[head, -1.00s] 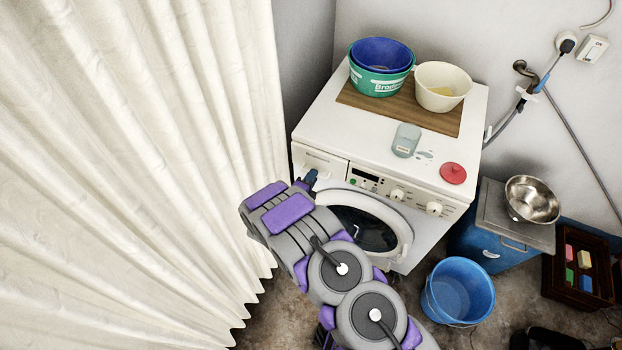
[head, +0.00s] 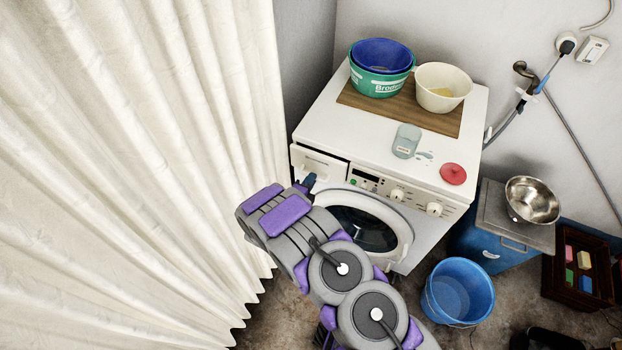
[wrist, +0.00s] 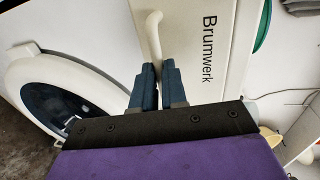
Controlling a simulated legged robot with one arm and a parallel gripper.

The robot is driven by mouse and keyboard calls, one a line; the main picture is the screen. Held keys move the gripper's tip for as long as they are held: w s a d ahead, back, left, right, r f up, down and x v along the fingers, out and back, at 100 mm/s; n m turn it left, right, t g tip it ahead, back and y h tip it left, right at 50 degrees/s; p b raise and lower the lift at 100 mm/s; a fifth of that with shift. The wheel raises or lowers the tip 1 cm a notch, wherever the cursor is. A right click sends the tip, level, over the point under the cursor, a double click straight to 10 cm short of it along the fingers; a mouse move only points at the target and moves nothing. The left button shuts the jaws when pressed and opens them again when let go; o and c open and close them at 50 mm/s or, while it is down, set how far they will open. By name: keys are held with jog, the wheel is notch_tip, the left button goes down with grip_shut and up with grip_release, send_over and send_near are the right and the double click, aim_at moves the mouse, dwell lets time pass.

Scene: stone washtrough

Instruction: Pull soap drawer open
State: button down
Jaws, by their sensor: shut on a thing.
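The soap drawer (head: 316,163) is at the upper left of the washing machine's front (head: 428,228). Its white front stands a little out from the panel, with a dark gap along its edge. In the wrist view, the drawer front (wrist: 190,45) bears the word "Brumwerk". A white curved handle (wrist: 154,36) sticks out from it. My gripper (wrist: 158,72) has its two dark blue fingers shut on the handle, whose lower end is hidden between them. In the head view, my gripper (head: 309,181) shows only partly, just below the drawer.
A white curtain (head: 130,170) hangs close to my arm on the left. The round door (head: 365,228) is below the drawer. A blue bucket (head: 458,290) stands on the floor at right.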

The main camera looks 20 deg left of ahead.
jog(key=f+p+v, duration=0.1)
jog(key=p+v, duration=0.1)
jog(key=v, duration=0.6)
jog(key=f+p+v, duration=0.2)
jog(key=v, duration=0.7)
jog(key=shift+s+f, duration=0.45)
jog(key=shift+s, duration=0.25)
jog(key=c, duration=1.3)
grip_release()
jog(key=shift+w, duration=0.1)
jog(key=shift+c, duration=0.2)
jog(key=shift+o, duration=0.9)
jog(key=shift+r, duration=0.1)
jog(key=shift+a, duration=0.1)
jog(key=p+v, duration=0.4)
jog(key=v, duration=1.3)
jog(key=shift+a, duration=0.2)
